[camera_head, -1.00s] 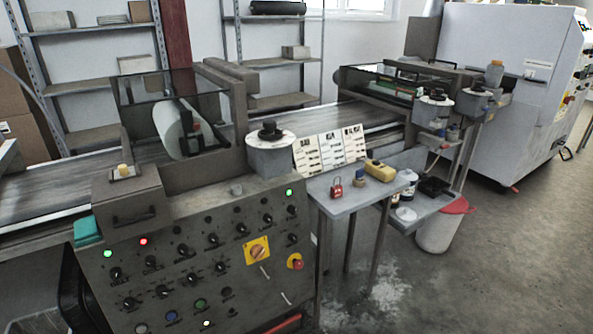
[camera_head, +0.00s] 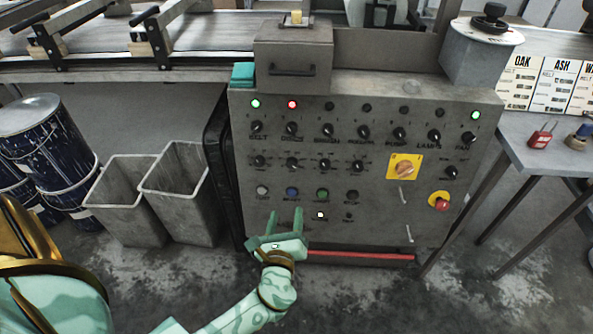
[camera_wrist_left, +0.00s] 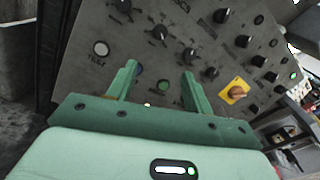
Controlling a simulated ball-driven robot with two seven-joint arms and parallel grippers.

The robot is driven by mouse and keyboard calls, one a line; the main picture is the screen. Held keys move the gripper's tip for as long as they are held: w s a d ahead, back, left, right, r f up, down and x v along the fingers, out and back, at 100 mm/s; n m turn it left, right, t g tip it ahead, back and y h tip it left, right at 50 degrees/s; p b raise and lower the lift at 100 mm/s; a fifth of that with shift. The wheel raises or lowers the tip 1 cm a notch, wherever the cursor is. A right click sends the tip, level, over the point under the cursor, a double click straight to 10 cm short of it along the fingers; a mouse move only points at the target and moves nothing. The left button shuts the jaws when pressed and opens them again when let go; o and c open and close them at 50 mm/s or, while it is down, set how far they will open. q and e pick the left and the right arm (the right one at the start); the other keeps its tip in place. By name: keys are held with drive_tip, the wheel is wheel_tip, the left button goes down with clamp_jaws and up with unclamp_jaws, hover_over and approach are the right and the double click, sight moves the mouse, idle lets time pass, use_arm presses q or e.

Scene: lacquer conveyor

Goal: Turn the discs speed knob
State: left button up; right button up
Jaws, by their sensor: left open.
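My left gripper (camera_head: 285,212) is open and empty, in front of the lower left of the panel. It is well below the knob. In the left wrist view its two green fingers (camera_wrist_left: 157,75) point up at the panel, around the blue and green buttons. My right gripper is not in view.
Similar black knobs flank the discs knob, with a second row (camera_head: 325,165) below. A yellow rotary switch (camera_head: 404,168) and a red stop button (camera_head: 440,202) stand to the right. Grey bins (camera_head: 190,190) and dark drums (camera_head: 45,140) stand left of the panel. A side table (camera_head: 560,165) is at right.

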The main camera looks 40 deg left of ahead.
use_arm(q)
drive_tip(key=m, duration=0.1)
drive_tip(key=b, duration=0.4)
approach(291, 165)
drive_tip(key=x, duration=0.7)
drive_tip(key=shift+f, duration=0.1)
drive_tip(key=shift+w+a, duration=0.25)
drive_tip(key=shift+w, duration=0.25)
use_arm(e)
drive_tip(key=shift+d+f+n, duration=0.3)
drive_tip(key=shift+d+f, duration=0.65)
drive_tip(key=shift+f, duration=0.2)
use_arm(q)
drive_tip(key=c, duration=1)
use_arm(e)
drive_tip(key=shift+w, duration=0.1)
